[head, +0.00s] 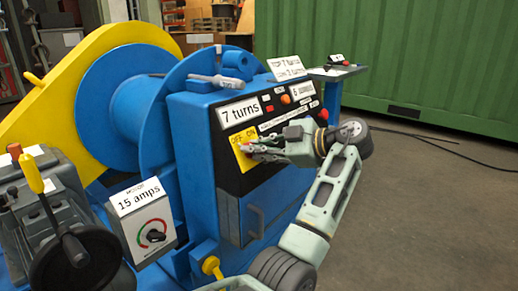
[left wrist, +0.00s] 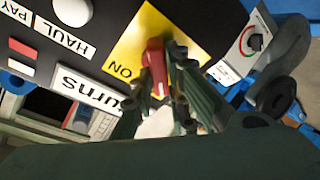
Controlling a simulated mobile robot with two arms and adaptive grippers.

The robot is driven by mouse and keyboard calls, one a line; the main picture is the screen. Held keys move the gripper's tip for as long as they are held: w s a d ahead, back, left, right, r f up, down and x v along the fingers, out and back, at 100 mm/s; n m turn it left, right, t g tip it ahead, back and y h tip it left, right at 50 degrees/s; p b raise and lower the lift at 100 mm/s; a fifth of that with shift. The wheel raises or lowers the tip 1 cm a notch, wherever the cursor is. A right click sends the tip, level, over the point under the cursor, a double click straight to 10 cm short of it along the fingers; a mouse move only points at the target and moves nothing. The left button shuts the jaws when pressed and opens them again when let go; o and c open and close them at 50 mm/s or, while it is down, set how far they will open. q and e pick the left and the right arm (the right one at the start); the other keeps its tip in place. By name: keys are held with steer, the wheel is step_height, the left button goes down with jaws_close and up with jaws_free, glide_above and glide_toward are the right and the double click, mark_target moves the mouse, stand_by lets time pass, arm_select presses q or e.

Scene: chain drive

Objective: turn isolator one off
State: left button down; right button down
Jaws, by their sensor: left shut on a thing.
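The isolator is a yellow plate (head: 240,136) marked OFF and ON on the black front of the blue machine. It also shows in the left wrist view (left wrist: 135,45), where ON is readable and OFF is not. Its red handle (left wrist: 154,62) lies across the plate; only a bit of red shows in the head view. My left gripper (head: 255,152) is at the plate, shut on the red handle, with the dark fingers (left wrist: 165,95) around it. I cannot tell exactly which label the handle points to. My right gripper is not in view.
A 7 turns label (head: 239,112) sits above the plate, with buttons and labels to its right. A 15 amps dial box (head: 143,222) and a black lever with a yellow knob (head: 34,174) stand at left. Open floor lies at right before a green container (head: 400,60).

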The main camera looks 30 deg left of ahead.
arm_select(q)
steer(key=c, duration=1.7)
jaws_free()
steer(key=v, duration=1.2)
steer(key=shift+w, duration=0.1)
